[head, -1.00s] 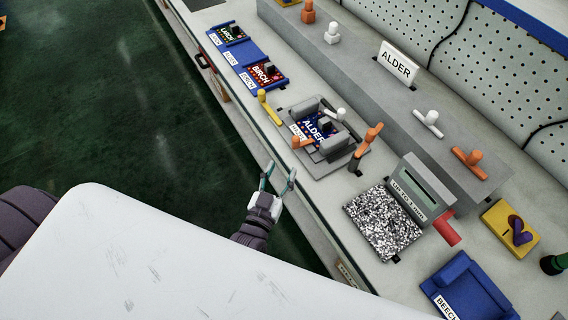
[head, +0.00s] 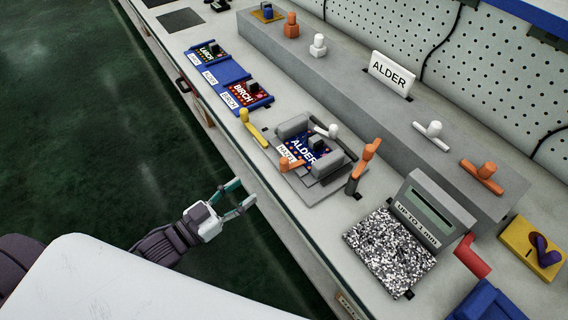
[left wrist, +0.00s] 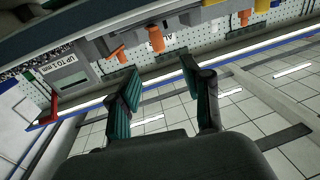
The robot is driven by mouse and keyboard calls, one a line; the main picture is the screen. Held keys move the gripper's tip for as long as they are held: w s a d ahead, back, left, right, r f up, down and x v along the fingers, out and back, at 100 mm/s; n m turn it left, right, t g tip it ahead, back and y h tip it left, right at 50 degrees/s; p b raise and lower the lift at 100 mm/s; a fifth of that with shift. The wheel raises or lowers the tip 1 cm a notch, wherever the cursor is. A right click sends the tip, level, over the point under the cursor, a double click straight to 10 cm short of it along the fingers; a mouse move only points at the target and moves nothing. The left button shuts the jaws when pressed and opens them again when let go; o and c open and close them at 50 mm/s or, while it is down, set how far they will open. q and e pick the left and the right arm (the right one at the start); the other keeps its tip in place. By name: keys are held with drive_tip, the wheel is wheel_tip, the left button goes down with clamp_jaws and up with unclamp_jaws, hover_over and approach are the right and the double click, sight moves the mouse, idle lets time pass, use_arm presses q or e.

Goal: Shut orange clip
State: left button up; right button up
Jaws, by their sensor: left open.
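A grey fixture (head: 325,185) on the bench holds the blue ALDER board (head: 303,148). A low orange clip handle (head: 290,164) lies by the board's near-left edge. A taller orange clip (head: 364,160) stands raised at the fixture's right corner. A yellow clip (head: 250,124) and a white clip (head: 328,131) are at its other corners. My left gripper (head: 243,194) is open and empty, off the bench's front edge and apart from the clips. In the left wrist view its fingers (left wrist: 158,70) are spread, with orange handles beyond; which clip each is, I cannot tell. My right gripper is not in view.
Blue trays with LARCH (head: 208,52) and BIRCH (head: 246,93) boards lie to the left. A speckled plate (head: 388,250) with a grey gauge (head: 434,212) stands to the right. A raised grey ledge (head: 390,140) runs behind. Loose orange (head: 482,177) and white (head: 428,137) pieces sit on it.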

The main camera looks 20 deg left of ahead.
sight(281, 165)
use_arm(q)
drive_tip(key=p+x, duration=0.1)
drive_tip(key=x, duration=1.1)
drive_tip(key=shift+w+d, duration=0.15)
drive_tip(key=shift+d, duration=0.1)
drive_tip(key=shift+w+d, duration=0.35)
drive_tip(key=shift+w, duration=0.15)
drive_tip(key=shift+p, duration=0.3)
clamp_jaws()
